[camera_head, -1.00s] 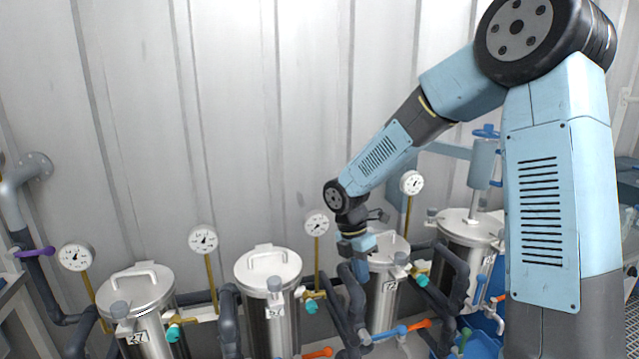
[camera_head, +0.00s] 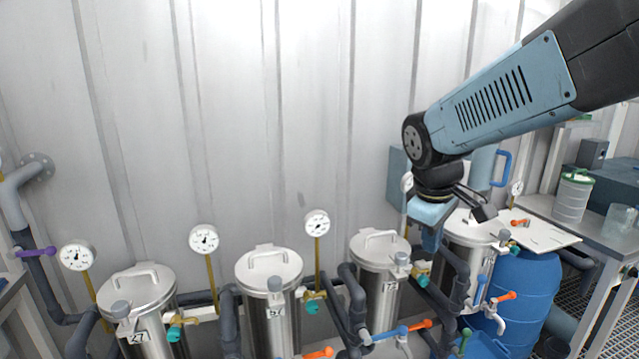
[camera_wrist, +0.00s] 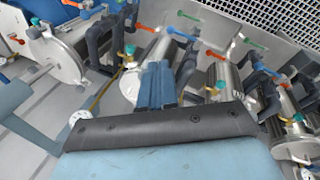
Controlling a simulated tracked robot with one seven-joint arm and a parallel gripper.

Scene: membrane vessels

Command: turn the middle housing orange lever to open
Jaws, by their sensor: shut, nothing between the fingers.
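Several steel housings with handled lids stand in a row, and which one counts as the middle I cannot tell. In the head view they include a left one (camera_head: 140,292), a second (camera_head: 268,272), a third (camera_head: 378,258) and a right one (camera_head: 468,236). Orange levers show low in front: one (camera_head: 319,353) by the second housing, one (camera_head: 420,325) by the third, one (camera_head: 506,296) by the right one. In the wrist view an orange lever (camera_wrist: 215,55) lies beyond my fingers. My gripper (camera_head: 431,243) is shut and empty, above and between the third and right housings, apart from the levers.
Gauges on brass stems (camera_head: 317,224) and dark pipes (camera_head: 352,300) stand between the housings. A blue lever (camera_head: 389,333) sits beside the third housing's orange one. A blue barrel (camera_head: 530,290) and a bench (camera_head: 560,212) are at right.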

